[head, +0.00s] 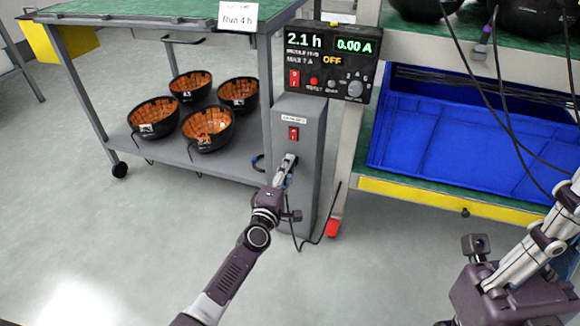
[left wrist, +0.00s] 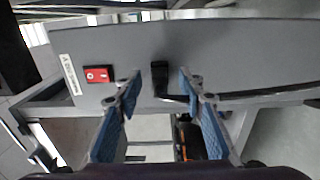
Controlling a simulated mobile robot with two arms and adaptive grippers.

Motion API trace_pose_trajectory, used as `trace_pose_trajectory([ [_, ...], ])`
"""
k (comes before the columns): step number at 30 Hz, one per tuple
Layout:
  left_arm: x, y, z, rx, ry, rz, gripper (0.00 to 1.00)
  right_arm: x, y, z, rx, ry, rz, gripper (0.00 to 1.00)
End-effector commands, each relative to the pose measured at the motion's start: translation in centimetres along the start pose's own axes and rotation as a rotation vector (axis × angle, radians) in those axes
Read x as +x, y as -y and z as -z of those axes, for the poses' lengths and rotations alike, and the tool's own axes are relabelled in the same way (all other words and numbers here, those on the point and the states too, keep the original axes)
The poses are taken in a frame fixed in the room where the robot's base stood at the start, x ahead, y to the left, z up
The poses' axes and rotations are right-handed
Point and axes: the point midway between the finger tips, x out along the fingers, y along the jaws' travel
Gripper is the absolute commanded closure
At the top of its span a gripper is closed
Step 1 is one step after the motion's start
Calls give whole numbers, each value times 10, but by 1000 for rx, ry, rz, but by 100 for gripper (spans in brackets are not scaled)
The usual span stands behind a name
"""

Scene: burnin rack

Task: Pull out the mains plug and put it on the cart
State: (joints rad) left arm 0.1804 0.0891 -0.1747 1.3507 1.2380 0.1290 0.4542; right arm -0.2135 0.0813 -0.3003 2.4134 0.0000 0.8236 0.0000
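The black mains plug (left wrist: 160,78) sits in the face of the grey post (head: 310,130), below a red switch (head: 293,133). Its cord leads off to the right in the left wrist view. My left gripper (head: 289,163) is at the post's front; in the left wrist view its blue-padded fingers (left wrist: 160,88) are open, one on each side of the plug, with gaps visible. In the head view the gripper hides the plug. The grey cart (head: 190,158) with a green top (head: 150,9) stands left of the post. My right gripper's fingers are not visible.
A display box (head: 330,62) above the post reads 2.1 h, 0.00 A and OFF. Several black bowls with orange insides (head: 207,127) stand on the cart's lower shelf. A "Run 4 h" sign (head: 238,17) is at the cart top's edge. A blue tray (head: 440,130) lies at right.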

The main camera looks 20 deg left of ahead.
Motion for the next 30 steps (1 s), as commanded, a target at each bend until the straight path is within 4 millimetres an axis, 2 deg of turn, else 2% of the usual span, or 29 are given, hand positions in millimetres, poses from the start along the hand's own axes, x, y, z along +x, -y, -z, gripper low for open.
trace_pose_trajectory([
  [20,0,0,0,0,0,0,64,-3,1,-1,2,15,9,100],
  [30,0,0,0,0,0,0,99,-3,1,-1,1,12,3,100],
])
